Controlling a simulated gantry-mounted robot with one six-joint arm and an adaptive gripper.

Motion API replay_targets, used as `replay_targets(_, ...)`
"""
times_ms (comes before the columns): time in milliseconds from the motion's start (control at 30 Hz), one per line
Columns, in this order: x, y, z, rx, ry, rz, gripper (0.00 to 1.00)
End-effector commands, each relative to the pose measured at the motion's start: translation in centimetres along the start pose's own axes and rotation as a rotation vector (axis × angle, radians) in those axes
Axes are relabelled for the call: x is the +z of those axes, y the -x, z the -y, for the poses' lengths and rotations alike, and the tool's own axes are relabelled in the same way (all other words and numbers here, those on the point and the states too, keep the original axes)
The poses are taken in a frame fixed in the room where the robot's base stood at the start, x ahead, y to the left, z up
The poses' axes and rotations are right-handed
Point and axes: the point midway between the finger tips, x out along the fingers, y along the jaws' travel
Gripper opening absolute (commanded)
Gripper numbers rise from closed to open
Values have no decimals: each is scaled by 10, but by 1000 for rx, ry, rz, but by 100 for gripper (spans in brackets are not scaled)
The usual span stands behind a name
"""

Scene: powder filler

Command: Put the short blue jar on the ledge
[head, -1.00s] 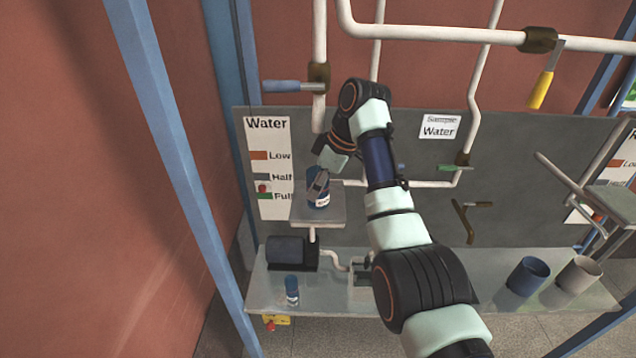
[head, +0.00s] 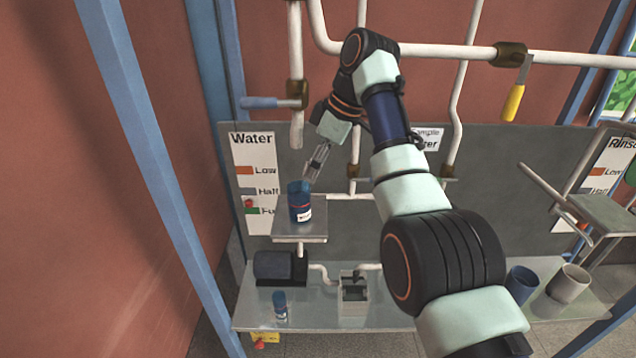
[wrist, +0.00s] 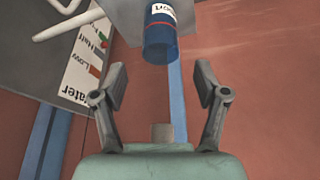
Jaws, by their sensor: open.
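A blue jar (head: 300,204) with a white label stands upright on a small grey ledge (head: 312,229). In the wrist view, the jar (wrist: 161,42) lies beyond the fingertips, between their lines, with its label partly cut off by the frame edge. My gripper (head: 316,162) is just above and to the right of the jar in the head view, apart from it. In the wrist view, my gripper (wrist: 162,90) has its two fingers spread wide with nothing between them.
A smaller blue bottle (head: 280,306) stands on the lower table (head: 385,316), below a dark motor (head: 274,266). Blue (head: 521,284) and grey (head: 568,284) cups stand at right. White pipes and a blue-handled valve (head: 262,102) are above the ledge.

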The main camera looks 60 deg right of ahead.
Motion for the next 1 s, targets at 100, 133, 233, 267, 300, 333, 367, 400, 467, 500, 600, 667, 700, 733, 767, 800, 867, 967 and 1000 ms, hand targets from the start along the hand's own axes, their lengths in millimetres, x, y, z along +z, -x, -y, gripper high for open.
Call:
replay_targets(100,-4,9,1,-1,4,0,73)
replay_targets(133,-5,10,1,-2,4,0,73)
replay_targets(233,-5,11,2,-2,4,0,73)
replay_targets(267,-5,11,2,-2,4,0,73)
replay_targets(300,-5,11,2,-2,4,0,73)
replay_targets(333,-5,11,2,-2,4,0,73)
replay_targets(367,-5,11,2,-2,4,0,73)
replay_targets(400,-5,11,2,-2,4,0,73)
replay_targets(467,-5,11,1,-2,4,0,73)
replay_targets(500,-5,11,1,-2,4,0,73)
replay_targets(600,-6,10,2,-1,5,0,73)
replay_targets(667,-10,4,3,10,7,-4,73)
replay_targets(700,-18,-3,5,26,12,-12,73)
replay_targets(733,-26,-11,7,43,16,-20,73)
replay_targets(767,-35,-21,11,66,21,-33,73)
replay_targets(800,-51,-36,19,101,27,-56,73)
replay_targets(867,-76,-61,38,163,35,-105,73)
replay_targets(967,-114,-94,86,264,44,-222,73)
replay_targets(1000,-124,-104,110,297,44,-277,73)
